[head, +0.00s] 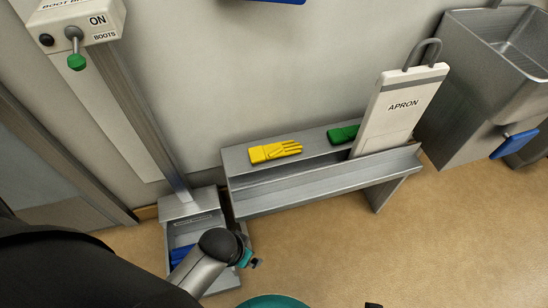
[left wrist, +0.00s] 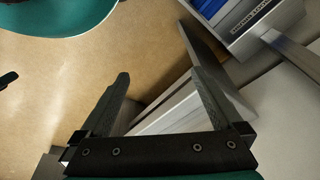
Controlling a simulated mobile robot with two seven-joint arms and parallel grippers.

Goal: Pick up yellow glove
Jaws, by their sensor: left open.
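A yellow glove (head: 275,151) lies flat on the left part of the upper shelf of a grey metal bench (head: 290,191), its fingers pointing right. My left gripper (head: 252,262) is low and in front of the bench, over the boot-cleaner tray's right side, well apart from the glove. In the left wrist view its two fingers (left wrist: 160,78) are spread, with nothing between them. The glove is not visible in that view. A small dark piece at the bottom edge of the head view may be my right gripper (head: 373,305); its jaws cannot be made out.
A green glove (head: 343,133) lies right of the yellow one, beside a white apron board (head: 401,103). The boot-cleaner tray (head: 203,208), with blue inside, stands left of the bench, below a control box (head: 84,22). A metal sink (head: 488,75) is at right. Floor before the bench is clear.

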